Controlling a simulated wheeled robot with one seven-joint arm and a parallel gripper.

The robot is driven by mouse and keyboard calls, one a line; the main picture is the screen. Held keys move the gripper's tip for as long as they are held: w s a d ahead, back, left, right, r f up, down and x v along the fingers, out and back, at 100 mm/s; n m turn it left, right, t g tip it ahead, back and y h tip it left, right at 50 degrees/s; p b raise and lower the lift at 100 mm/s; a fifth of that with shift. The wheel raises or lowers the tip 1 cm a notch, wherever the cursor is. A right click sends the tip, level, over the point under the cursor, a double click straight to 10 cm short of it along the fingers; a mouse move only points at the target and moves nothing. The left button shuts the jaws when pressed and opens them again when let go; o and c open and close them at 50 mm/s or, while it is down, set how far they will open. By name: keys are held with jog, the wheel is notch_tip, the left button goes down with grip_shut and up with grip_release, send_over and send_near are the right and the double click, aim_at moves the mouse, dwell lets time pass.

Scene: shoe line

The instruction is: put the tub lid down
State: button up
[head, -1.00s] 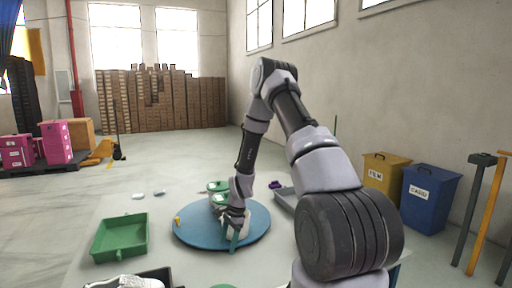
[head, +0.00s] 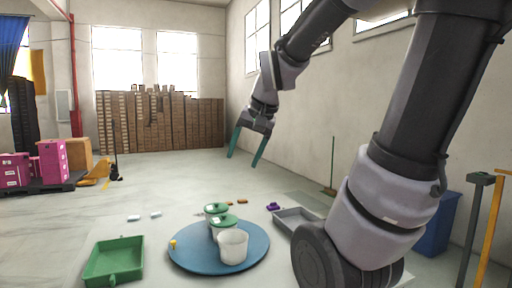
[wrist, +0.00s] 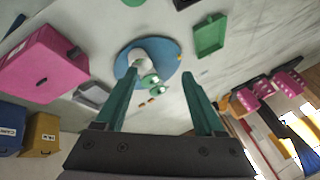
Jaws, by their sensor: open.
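A white tub (head: 232,247) without a lid stands upright at the front of the blue round turntable (head: 185,255). Behind it stand two tubs with green lids (head: 222,221) on. The turntable also shows in the wrist view (wrist: 172,52), with the white tub (wrist: 138,62) on it. A green, flat piece, probably a lid (wrist: 133,2), shows at the top edge of the wrist view, apart from the turntable; the head view does not show it. My gripper (head: 244,161) is open and empty, raised high beyond the turntable, fingers pointing down.
A green tray (head: 115,261) lies left of the turntable and a grey tray (head: 297,222) to its right. A small yellow piece (head: 173,244) sits on the turntable's left edge. Small white, orange and purple (head: 273,206) pieces lie toward the back. A blue bin (head: 437,228) stands at the right.

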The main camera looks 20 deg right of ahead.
jog(key=s+r+n+t, duration=0.1)
jog(key=s+r, duration=0.2)
jog(key=s, duration=0.4)
jog(key=shift+s+n, duration=0.2)
jog(key=shift+n, duration=0.1)
